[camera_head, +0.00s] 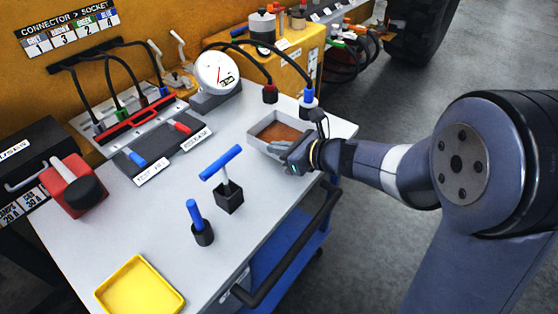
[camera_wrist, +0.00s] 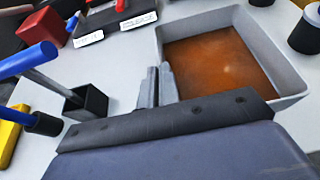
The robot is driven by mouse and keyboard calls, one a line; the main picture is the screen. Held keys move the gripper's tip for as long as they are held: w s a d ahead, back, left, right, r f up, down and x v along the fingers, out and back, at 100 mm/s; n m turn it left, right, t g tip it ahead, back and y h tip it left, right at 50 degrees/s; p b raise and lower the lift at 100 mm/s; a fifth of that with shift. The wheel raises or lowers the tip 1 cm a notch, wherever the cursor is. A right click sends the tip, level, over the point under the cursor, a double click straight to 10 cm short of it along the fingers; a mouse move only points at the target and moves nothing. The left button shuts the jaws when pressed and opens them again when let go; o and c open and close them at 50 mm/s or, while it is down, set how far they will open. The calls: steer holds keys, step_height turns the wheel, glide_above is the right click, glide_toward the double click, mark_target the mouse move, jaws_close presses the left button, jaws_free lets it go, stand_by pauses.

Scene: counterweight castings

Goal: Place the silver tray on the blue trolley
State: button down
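The silver tray (camera_head: 254,137) is a shallow grey box with a rusty-brown inside, at the right end of the pale worktop. It fills the upper right of the wrist view (camera_wrist: 287,42). My gripper (camera_head: 290,155) is at its near side. In the wrist view, my fingers (camera_wrist: 158,84) are close together at the tray's left wall and look shut on it. Whether the tray is lifted cannot be told. Blue trolley parts (camera_head: 275,262) with a black handle show below the worktop's front edge; whether they join the worktop cannot be told.
Blue-handled tools in black holders (camera_head: 229,197) (camera_head: 202,232) stand left of the tray. A yellow tray (camera_head: 140,290) lies at the front left. A round gauge (camera_head: 217,73), cabled plugs (camera_head: 270,93) and a red block (camera_head: 72,188) are also on the worktop. Grey floor is free at right.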

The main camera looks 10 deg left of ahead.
mark_target(277, 159)
steer(key=shift+f+b, duration=0.4)
steer(key=shift+f, duration=1.5)
steer(key=shift+f, duration=0.15)
steer(key=c, duration=1.7)
jaws_free()
steer(key=shift+r, duration=0.25)
steer(key=v, duration=1.2)
steer(key=shift+f+p, duration=0.15)
steer(key=shift+p, duration=0.2)
